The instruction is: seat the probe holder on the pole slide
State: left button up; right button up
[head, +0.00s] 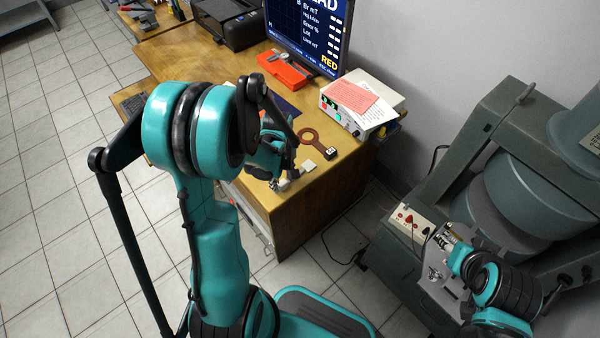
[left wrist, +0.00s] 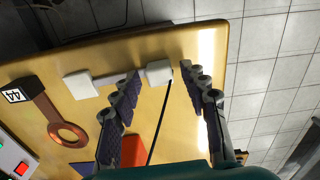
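My left gripper (head: 283,180) is over the near corner of the wooden desk. In the left wrist view its two fingers (left wrist: 158,88) are spread apart. A small white block (left wrist: 158,72), perhaps the probe holder, lies between the fingertips with no clear contact; a thin dark line runs from it. A second white block (left wrist: 80,85) lies beside it, also in the head view (head: 308,166). The grey magnet machine (head: 520,190) stands at right. My right gripper (head: 458,258) is by a metal fixture (head: 438,272) on it, perhaps the pole slide; its fingers are unclear.
A brown ring with a handle (head: 310,135) lies on the desk (head: 345,172), near a control box with papers (head: 350,105). An orange tray (head: 285,68) and a monitor (head: 312,30) are farther back. Tiled floor separates the desk from the machine.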

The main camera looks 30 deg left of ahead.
pick_arm(q)
grip_shut()
jog(key=shift+r, duration=0.15)
